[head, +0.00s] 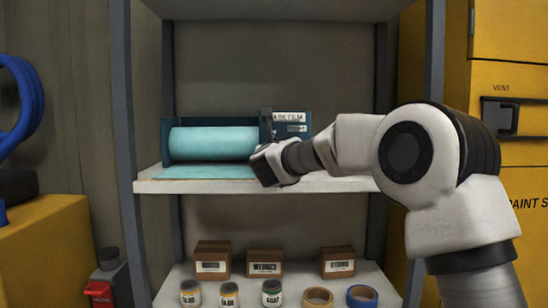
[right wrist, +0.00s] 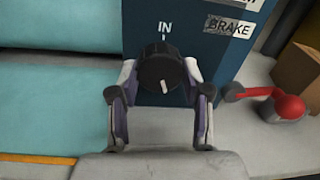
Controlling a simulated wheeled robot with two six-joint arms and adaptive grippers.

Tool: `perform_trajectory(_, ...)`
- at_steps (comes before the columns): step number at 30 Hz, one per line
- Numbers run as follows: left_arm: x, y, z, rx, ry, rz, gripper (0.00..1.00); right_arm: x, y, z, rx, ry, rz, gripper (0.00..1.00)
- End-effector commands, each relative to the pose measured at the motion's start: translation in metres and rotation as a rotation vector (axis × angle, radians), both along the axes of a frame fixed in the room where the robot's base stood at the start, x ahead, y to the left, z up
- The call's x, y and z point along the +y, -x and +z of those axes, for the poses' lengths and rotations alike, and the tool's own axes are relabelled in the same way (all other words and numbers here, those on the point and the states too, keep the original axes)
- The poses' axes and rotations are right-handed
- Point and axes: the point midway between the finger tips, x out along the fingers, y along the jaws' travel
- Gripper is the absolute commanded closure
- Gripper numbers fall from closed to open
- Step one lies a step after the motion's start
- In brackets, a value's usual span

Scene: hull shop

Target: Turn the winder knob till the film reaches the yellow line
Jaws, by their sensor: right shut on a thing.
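The winder knob (right wrist: 155,68) is black with a white mark pointing down and slightly right, on a dark blue panel below the word IN. My right gripper (right wrist: 160,95) is shut on the knob, one finger on each side. In the head view my right gripper (head: 268,145) hides the knob. The teal film roll (head: 213,143) lies left of the panel, with flat film (head: 205,173) in front. In the right wrist view the film (right wrist: 45,115) extends down to near the yellow line (right wrist: 35,159); I cannot tell whether its edge touches. My left gripper is out of view.
A red lever (right wrist: 265,95) sticks out right of the panel, near my right finger, below a BRAKE label (right wrist: 230,27). A cardboard box (right wrist: 298,65) stands farther right. The shelf below holds boxes (head: 264,263), jars (head: 229,295) and tape rolls (head: 362,297).

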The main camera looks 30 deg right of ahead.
Motion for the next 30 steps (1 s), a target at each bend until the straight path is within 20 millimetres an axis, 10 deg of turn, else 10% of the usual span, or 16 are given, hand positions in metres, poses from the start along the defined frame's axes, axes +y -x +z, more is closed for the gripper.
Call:
perform_trajectory(16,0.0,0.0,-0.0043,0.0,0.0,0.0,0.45,0.0004,-0.0005,-0.0032,-0.012,-0.03,0.001,0.87)
perform_trajectory(17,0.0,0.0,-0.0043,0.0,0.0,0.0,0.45,0.0004,-0.0006,-0.0032,-0.012,-0.03,0.001,0.49)
perform_trajectory(19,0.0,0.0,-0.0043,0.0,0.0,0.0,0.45,0.0004,-0.0006,-0.0031,-0.012,-0.03,0.0,0.26)
perform_trajectory(30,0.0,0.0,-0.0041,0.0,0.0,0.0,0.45,0.0031,0.0035,-0.0003,-0.015,-0.027,0.001,0.26)
